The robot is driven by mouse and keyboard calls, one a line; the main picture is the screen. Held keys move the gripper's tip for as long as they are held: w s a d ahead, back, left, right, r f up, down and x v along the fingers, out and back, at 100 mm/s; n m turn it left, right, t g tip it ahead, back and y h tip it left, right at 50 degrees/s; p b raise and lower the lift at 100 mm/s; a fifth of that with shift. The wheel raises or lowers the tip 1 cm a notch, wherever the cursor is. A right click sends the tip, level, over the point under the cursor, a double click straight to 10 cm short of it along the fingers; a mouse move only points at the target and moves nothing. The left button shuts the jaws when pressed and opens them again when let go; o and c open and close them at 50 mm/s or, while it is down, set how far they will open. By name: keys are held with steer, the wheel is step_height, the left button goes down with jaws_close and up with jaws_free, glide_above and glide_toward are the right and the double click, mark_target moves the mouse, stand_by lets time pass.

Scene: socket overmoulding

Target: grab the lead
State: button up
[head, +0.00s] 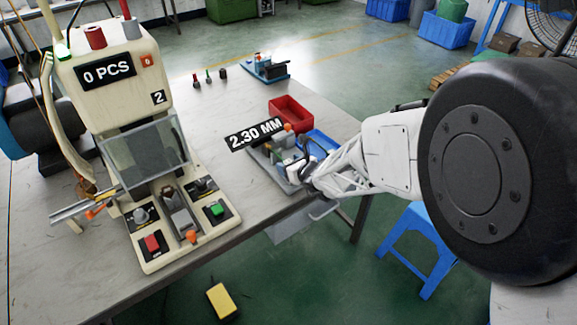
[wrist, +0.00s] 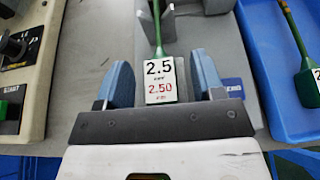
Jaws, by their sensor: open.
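The lead, a green cord (wrist: 157,22) widening into a green end piece with a white tag reading 2.5 and 2.50, lies upright in the wrist view, its upper part passing between grey fixture blocks. My gripper (wrist: 164,78) is open, with one blue finger on each side of the tagged end. Both fingers look apart from it. In the head view my gripper (head: 310,168) is over the grey gauge fixture (head: 268,166) near the table's front edge, and it hides most of the lead there.
A blue tray (wrist: 262,70) on the right holds another green tagged lead (wrist: 307,85). A red bin (head: 292,112) stands behind the fixture. The cream machine (head: 115,75) with red and green buttons is at left. A 2.30 MM readout (head: 254,134) floats above the fixture.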

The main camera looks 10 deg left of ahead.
steer(key=shift+c, duration=0.3)
steer(key=c, duration=1)
steer(key=shift+r, duration=0.1)
steer(key=shift+r, duration=0.85)
step_height(320, 180, up, 2)
steer(key=s+d, duration=0.2)
steer(key=s, duration=0.3)
steer(key=s+d, duration=0.2)
steer(key=s, duration=0.2)
steer(key=s+d+r, duration=0.1)
steer(key=s+d, duration=0.1)
steer(key=s, duration=0.3)
steer(key=shift+s+d, duration=0.2)
steer(key=shift+s, duration=0.15)
